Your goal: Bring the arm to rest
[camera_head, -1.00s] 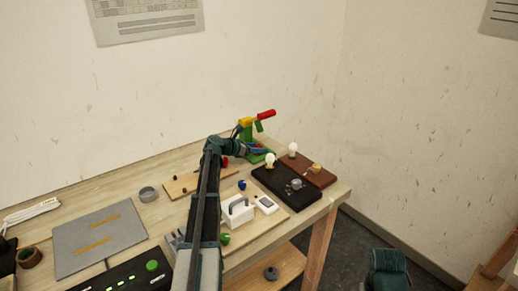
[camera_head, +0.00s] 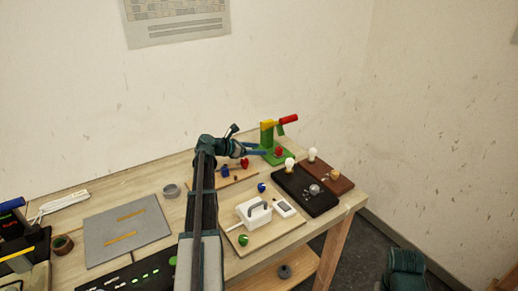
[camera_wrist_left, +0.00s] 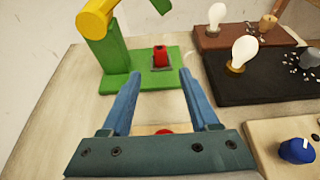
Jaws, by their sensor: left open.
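My left arm reaches up from the bottom middle of the head view. Its gripper (camera_head: 262,152) is open, its blue fingers pointing right at the green stand (camera_head: 267,138). In the left wrist view my gripper (camera_wrist_left: 161,75) shows two blue fingers spread apart with nothing between the tips. Beyond them, a red block (camera_wrist_left: 160,56) sits on the stand's green base (camera_wrist_left: 182,85), apart from the fingers. The stand has a yellow part (camera_wrist_left: 97,18) and, in the head view, a red handle (camera_head: 289,119). My right gripper is not in view.
Two bulbs stand on a black board (camera_head: 305,192) and a brown board (camera_head: 337,180) at right. A white switch (camera_head: 254,212), a blue knob (camera_head: 261,187) and a green knob (camera_head: 243,240) lie nearer. A grey mat (camera_head: 128,232) is at left.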

